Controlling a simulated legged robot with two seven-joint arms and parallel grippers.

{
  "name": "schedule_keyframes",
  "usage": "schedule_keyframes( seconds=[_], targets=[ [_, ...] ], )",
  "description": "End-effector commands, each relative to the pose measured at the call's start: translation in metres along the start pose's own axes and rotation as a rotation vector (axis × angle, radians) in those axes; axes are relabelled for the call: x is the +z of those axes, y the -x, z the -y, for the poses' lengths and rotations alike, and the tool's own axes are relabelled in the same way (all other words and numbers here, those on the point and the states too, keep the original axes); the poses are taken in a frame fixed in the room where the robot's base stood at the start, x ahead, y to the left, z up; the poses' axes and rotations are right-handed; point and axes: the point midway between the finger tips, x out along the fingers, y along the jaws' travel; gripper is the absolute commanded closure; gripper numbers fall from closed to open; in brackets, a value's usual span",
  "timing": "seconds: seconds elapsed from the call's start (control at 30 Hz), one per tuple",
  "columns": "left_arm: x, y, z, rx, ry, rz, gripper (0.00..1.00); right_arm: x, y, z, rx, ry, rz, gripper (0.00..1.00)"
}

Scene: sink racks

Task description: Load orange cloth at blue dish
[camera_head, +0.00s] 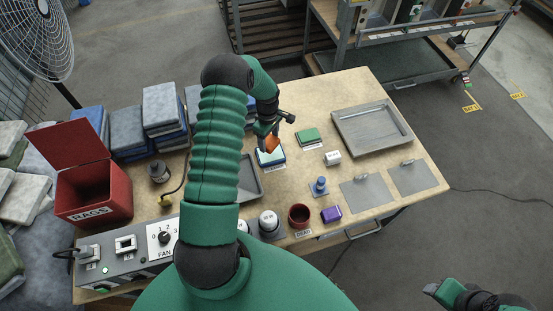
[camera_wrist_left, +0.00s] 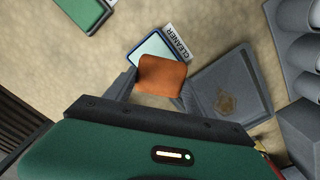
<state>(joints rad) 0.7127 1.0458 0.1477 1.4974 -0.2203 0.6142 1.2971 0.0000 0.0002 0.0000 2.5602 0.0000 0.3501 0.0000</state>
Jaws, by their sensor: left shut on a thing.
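My left gripper (camera_head: 269,135) is shut on the orange cloth (camera_head: 272,144). In the left wrist view the cloth (camera_wrist_left: 162,75) sits between the two fingertips and covers part of the blue dish (camera_wrist_left: 148,50). The blue dish (camera_head: 265,159) is a small blue-rimmed tray with a pale inside, on the table below the gripper. I cannot tell whether the cloth touches it. A label reading CLEANER (camera_wrist_left: 179,42) lies beside the dish. My right gripper (camera_head: 432,289) is at the lower right, off the table; its fingers are unclear.
A green dish (camera_head: 308,135) lies right of the blue dish. A grey tray (camera_head: 345,119) is at the back right, and another grey tray (camera_head: 246,188) is partly behind my arm. A red RAGS bin (camera_head: 105,200) stands left. A red cup (camera_head: 299,213) and purple item (camera_head: 331,214) sit in front.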

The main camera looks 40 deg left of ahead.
Motion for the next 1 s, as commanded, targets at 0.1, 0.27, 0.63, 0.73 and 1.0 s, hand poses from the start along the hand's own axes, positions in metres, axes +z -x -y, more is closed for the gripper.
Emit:
schedule_keyframes(
  seconds=[0.1, 0.27, 0.63, 0.73, 1.0],
  targets=[
    [-0.006, 0.001, -0.008, 0.0, 0.055, -0.001, 0.7, 0.001, -0.005, 0.0, 0.0, 0.0, 0.0, 0.5],
    [-0.007, -0.006, -0.008, -0.001, 0.064, 0.0, 0.7, 0.002, -0.01, 0.0, 0.0, 0.0, 0.0, 0.5],
    [-0.007, -0.052, -0.008, -0.001, 0.061, 0.0, 0.7, 0.01, -0.042, 0.0, 0.0, 0.0, 0.0, 0.5],
    [-0.007, -0.058, -0.008, 0.0, 0.061, 0.001, 0.7, 0.011, -0.045, 0.0, 0.0, 0.0, 0.0, 0.5],
    [-0.007, -0.057, -0.008, 0.0, 0.061, 0.0, 0.7, 0.01, -0.044, 0.0, 0.0, 0.0, 0.0, 0.5]
  ],
)
